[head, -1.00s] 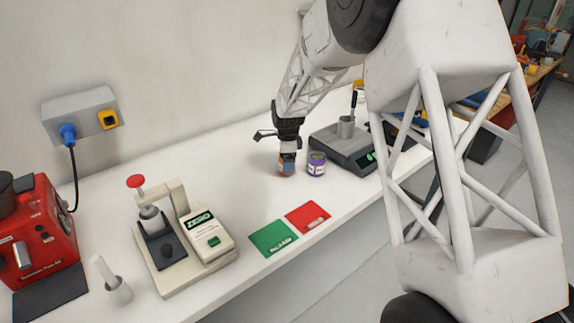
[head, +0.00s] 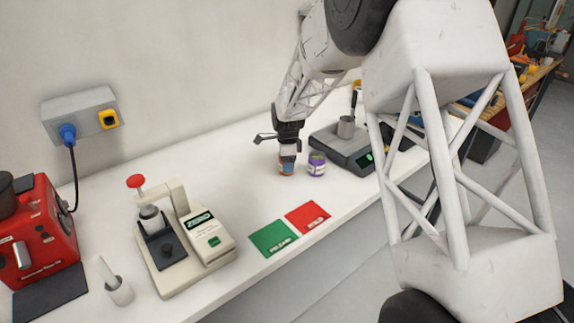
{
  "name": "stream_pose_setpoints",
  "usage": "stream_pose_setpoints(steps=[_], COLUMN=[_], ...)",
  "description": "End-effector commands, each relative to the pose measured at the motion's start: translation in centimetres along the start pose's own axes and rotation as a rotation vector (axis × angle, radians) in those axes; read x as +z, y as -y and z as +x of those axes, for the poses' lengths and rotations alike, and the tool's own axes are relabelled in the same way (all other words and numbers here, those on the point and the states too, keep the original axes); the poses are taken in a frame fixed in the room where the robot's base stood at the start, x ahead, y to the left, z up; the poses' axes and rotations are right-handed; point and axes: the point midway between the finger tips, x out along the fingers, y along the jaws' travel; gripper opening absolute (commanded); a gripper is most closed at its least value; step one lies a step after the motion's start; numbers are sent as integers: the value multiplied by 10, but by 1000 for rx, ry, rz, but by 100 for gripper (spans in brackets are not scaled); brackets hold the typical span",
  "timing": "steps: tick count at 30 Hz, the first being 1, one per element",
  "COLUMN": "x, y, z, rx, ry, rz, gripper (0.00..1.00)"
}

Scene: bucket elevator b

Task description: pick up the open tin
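A small tin with an orange-brown and bluish side (head: 286,170) stands on the white bench, partly covered by my gripper. My gripper (head: 288,157) points down at the top of this tin, with its fingertips at or around the tin's upper part. The fingers are too small to tell whether they are open or closed on it. A purple tin with a pale label (head: 316,168) stands just to the right, apart from the gripper. Its top looks purple; I cannot tell from here which tin is open.
A dark scale (head: 342,150) bearing a grey cup (head: 346,127) stands behind right. Green (head: 273,239) and red (head: 308,217) mats lie in front. A beige press machine (head: 185,245) and a red machine (head: 38,235) stand left. The bench left of the tins is clear.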

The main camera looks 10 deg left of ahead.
Motion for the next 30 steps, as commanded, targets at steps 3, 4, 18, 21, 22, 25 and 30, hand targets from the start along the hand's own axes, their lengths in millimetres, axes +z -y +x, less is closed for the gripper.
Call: stream_pose_setpoints(steps=[3, 4, 18, 21, 22, 25, 30], x=[0, 0, 0, 0, 0, 0, -1], y=[0, 0, 0, 0, 0, 1, -8], z=[0, 0, -4, -10, -13, -24, -37], rx=[0, 0, -1, -2, -2, -4, 0], ry=[0, 0, 0, 0, 0, 1, 0], rz=[0, 0, 0, 0, 0, 0, 0], gripper=[30, 26, 16, 16, 16, 16, 16])
